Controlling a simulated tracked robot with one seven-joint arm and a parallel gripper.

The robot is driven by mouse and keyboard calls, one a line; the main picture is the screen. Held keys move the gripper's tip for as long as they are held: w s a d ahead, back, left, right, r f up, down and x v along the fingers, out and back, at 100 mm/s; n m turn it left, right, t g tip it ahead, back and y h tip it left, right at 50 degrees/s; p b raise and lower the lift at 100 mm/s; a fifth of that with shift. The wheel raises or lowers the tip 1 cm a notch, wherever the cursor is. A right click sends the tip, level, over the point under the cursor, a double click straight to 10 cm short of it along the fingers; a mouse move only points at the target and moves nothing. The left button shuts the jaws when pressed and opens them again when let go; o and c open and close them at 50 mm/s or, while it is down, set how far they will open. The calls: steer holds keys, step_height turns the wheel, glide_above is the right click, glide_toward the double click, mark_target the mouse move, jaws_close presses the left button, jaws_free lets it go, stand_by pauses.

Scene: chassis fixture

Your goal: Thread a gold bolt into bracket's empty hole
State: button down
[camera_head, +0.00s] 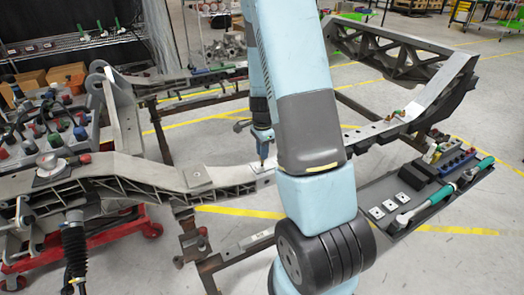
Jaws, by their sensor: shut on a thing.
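My gripper (262,137) points down over the near chassis beam, left of my large light-blue arm links. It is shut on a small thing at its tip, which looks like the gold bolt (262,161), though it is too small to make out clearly. The tip is just above or touching a pale bracket plate (264,169) on the beam. The bracket's holes cannot be made out, and my arm hides the area to the right.
The grey chassis frame (140,172) runs across the view. At right, a dark tray (420,212) holds square plates, a green-handled tool (430,206) and black blocks. A small gold-and-red fitting (396,114) sits on the far right beam. A red stand with several parts is at left.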

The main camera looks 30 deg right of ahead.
steer(key=shift+f, duration=0.2)
steer(key=shift+f, duration=0.5)
steer(key=shift+f, duration=0.15)
stand_by(0.3)
steer(key=shift+f, duration=0.55)
steer(key=n, duration=0.5)
steer(key=shift+s+n, duration=0.1)
steer(key=shift+n, duration=0.3)
steer(key=n, duration=0.4)
steer(key=shift+f, duration=0.1)
